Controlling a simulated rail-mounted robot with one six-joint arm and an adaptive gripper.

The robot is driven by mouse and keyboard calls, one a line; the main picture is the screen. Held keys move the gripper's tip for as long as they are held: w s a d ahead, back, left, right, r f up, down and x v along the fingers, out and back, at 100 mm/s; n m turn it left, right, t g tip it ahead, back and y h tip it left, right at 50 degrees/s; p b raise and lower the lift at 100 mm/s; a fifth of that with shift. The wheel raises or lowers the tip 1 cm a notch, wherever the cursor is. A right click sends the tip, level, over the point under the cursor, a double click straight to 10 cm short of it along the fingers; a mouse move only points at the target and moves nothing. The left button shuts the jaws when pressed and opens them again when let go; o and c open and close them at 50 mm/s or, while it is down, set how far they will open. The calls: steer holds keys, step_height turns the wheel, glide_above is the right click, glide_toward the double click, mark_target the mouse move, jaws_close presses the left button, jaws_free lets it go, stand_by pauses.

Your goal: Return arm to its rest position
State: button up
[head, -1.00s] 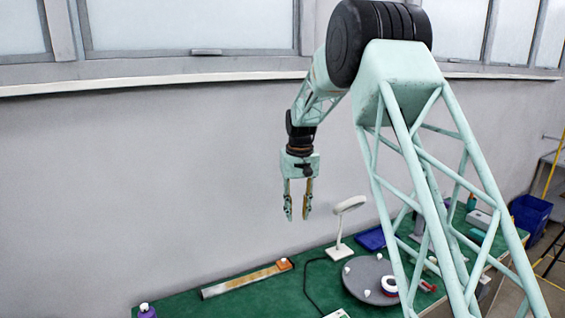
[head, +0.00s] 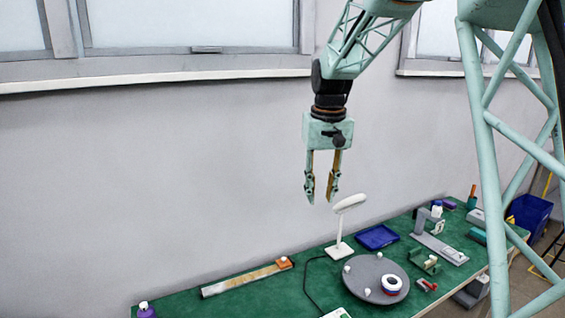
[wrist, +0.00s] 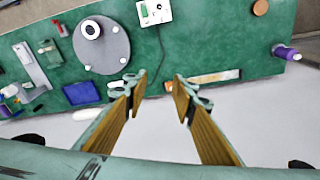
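My gripper (head: 321,198) hangs in the air above the green table, fingers pointing down, in front of the grey wall. Its two fingers are apart with nothing between them. In the wrist view my gripper (wrist: 158,84) also shows open and empty, with tan inner pads. The fingertips are well above the table top.
The air left of my gripper is clear.

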steer(key=s+d+r, duration=0.2)
steer(key=s+r, duration=0.1)
steer(key=s, duration=0.5)
steer(key=s+d+r+t+b, duration=0.1)
steer(key=s+d+r, duration=0.15)
steer(key=s, duration=0.65)
steer(key=s+d+r, duration=0.2)
steer(key=s+r, duration=0.2)
steer(key=s, duration=0.4)
steer(key=s+d+f, duration=0.1)
steer(key=s+f, duration=0.2)
steer(key=s, duration=1)
steer(key=s+d+f+m+t+b, duration=0.1)
steer(key=s+d+f, duration=0.1)
steer(key=s, duration=1)
steer(key=shift+s+d+f+m+t, duration=0.15)
steer(key=shift+s+f+m+t, duration=0.15)
steer(key=shift+s+f, duration=0.1)
stand_by(1.0)
